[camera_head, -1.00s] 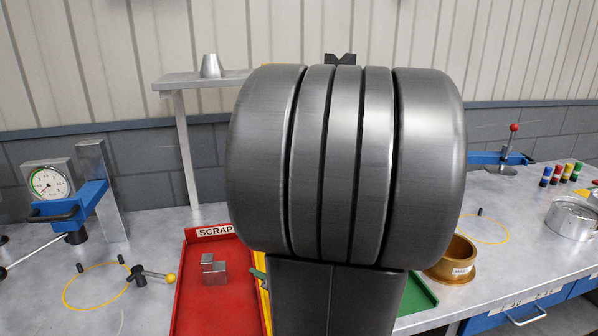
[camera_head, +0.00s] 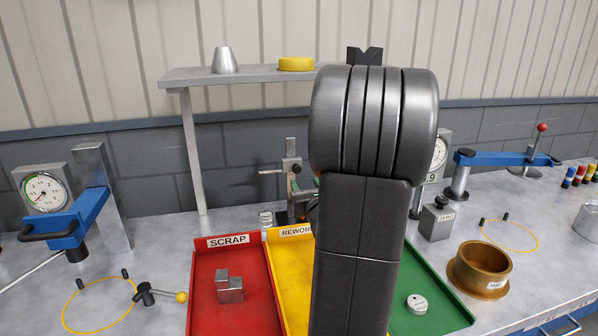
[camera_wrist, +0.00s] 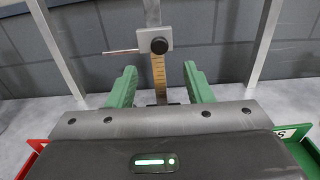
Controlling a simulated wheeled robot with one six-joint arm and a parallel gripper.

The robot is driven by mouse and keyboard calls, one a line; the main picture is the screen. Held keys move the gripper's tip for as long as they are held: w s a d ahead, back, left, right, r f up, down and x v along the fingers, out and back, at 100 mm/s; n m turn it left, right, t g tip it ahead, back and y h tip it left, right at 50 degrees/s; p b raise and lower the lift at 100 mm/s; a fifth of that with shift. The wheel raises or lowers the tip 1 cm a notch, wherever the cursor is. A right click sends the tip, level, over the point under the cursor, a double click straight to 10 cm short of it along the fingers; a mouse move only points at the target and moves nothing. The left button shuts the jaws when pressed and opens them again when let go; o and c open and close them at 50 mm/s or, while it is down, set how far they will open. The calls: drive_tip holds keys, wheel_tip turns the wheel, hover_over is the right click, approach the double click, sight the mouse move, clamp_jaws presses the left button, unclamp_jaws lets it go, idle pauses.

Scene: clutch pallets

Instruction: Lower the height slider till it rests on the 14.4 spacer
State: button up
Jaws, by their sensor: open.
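The height gauge stands at the back of the bench with a grey slider (camera_wrist: 155,40) on its upright scale; the slider has a black knob and a thin rod to the left. The slider also shows in the head view (camera_head: 290,166). My gripper (camera_wrist: 160,70) is open in the wrist view, its two green fingers on either side of the scale below the slider, holding nothing visible. My arm hides most of the gripper in the head view. No spacer marked 14.4 can be made out; the gauge's foot is partly hidden.
A red SCRAP tray (camera_head: 201,287) with metal blocks, a yellow REWORK tray (camera_head: 275,240) and a green tray (camera_head: 445,305) lie in front. A shelf (camera_head: 190,75) stands at back left. A bronze ring (camera_head: 460,275) and a ZERO block (camera_head: 436,222) stand right.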

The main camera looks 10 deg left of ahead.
sight(298, 171)
drive_tip(key=p+x, duration=0.1)
drive_tip(key=x, duration=0.7)
drive_tip(key=shift+p, duration=0.3)
clamp_jaws()
